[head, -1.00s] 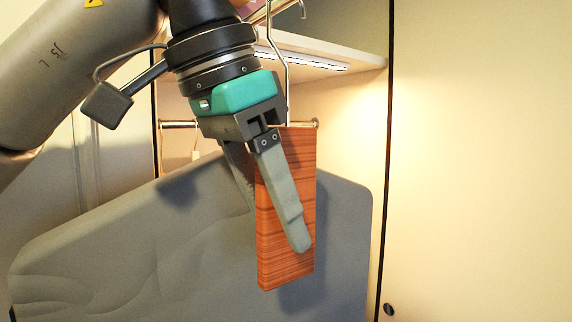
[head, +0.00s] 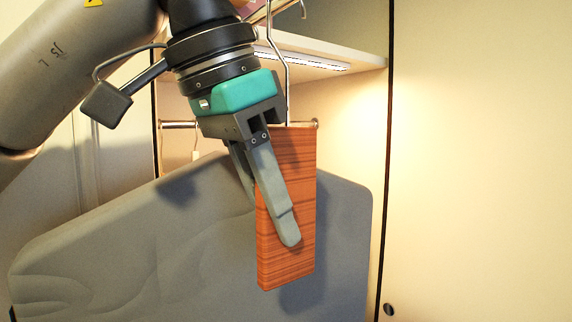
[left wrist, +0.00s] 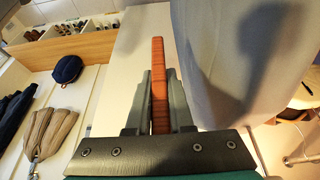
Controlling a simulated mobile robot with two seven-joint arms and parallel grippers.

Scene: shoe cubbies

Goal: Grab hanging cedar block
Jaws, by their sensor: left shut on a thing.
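The cedar block (head: 297,200) is a reddish-brown, wood-grained slab hanging upright from a metal hook in the head view. My left gripper (head: 286,240) is shut on it, with one finger across its front face and the other partly hidden behind it. In the left wrist view the block (left wrist: 158,80) shows edge-on between the two fingers of the left gripper (left wrist: 160,88). My right gripper is in neither view.
A metal rail (head: 180,125) runs behind the block, under a lit shelf (head: 340,58). A large grey padded board (head: 120,245) stands close behind the block. A pale panel (head: 480,170) fills the right side.

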